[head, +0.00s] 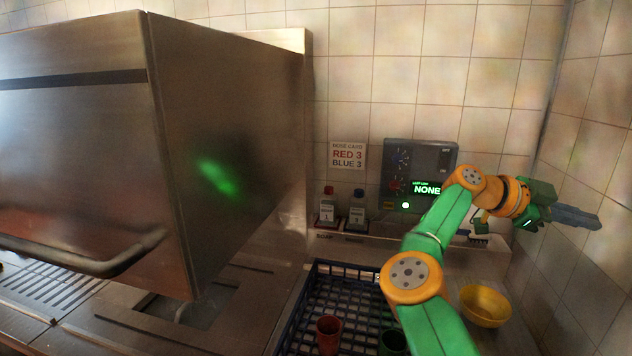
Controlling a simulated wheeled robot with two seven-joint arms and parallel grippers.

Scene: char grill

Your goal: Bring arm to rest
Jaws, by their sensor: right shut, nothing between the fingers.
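My right arm comes up from the bottom right, green with orange joints, and bends to the right. Its gripper (590,220) is shut and empty, pointing right in front of the tiled side wall. It is held in the air, above and to the right of the yellow bowl (485,305). I cannot tell whether it touches the wall. My left gripper is not in view.
A steel hooded machine (225,140) with a bar handle fills the left. A blue crate (298,312) holds a red cup (328,335) and a green cup (393,342). Two bottles (327,208) (357,210), a sign (347,156) and a control panel (400,165) are behind.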

